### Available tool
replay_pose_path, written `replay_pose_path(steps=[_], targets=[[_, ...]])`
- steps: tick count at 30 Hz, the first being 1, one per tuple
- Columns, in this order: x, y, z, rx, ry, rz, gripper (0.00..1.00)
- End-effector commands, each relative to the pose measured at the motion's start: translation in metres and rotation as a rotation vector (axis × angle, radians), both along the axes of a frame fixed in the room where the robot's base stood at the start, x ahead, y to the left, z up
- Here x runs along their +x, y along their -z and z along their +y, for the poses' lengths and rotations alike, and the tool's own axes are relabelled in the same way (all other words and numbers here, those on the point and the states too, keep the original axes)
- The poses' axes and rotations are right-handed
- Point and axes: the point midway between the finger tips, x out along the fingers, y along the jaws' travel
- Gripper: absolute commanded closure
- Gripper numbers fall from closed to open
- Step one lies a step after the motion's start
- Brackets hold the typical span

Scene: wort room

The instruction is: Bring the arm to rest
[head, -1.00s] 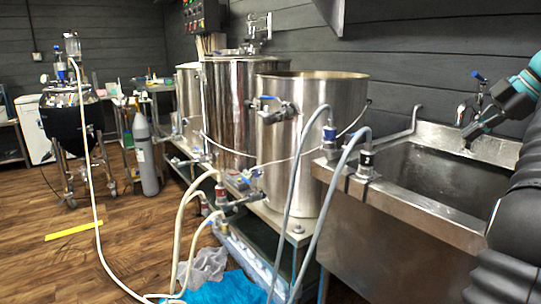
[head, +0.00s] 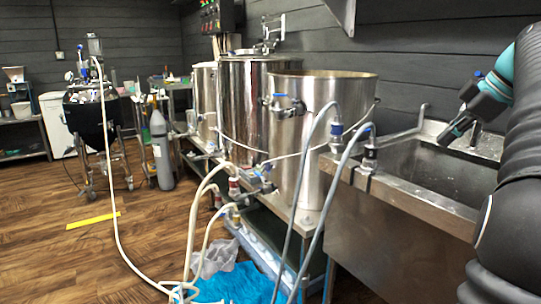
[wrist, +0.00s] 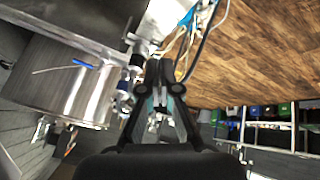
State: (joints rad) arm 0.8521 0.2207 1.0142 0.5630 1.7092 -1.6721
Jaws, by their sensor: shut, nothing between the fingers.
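My arm reaches up along the right side of the head view, its dark links large in front of the sink. My gripper (head: 449,136) hangs over the sink's back part, tilted down to the left, with its teal and dark body showing. In the wrist view the two fingers of my gripper (wrist: 160,68) converge at their tips. They are shut with nothing between them. The arm's lower part is cut off by the frame edge.
The steel sink (head: 420,203) lies under my gripper. Steel kettles, the nearest one (head: 325,145) with hoses, line the wall to its left. A blue cloth (head: 240,284) lies on the floor. Wooden floor (head: 150,240) is open at left, with a yellow strip (head: 93,221).

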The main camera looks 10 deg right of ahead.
Motion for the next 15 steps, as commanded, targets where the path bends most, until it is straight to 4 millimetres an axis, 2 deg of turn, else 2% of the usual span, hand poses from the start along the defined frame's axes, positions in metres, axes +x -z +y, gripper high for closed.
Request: replay_pose_path(steps=[1,4,8,15], targets=[[0.001,0.002,0.018,0.011,0.025,0.015,1.0],[0.002,0.011,0.054,0.04,0.108,0.057,1.0],[-0.007,0.031,0.11,0.074,0.243,0.115,1.0],[-0.047,0.086,0.199,0.116,0.48,0.183,1.0]])
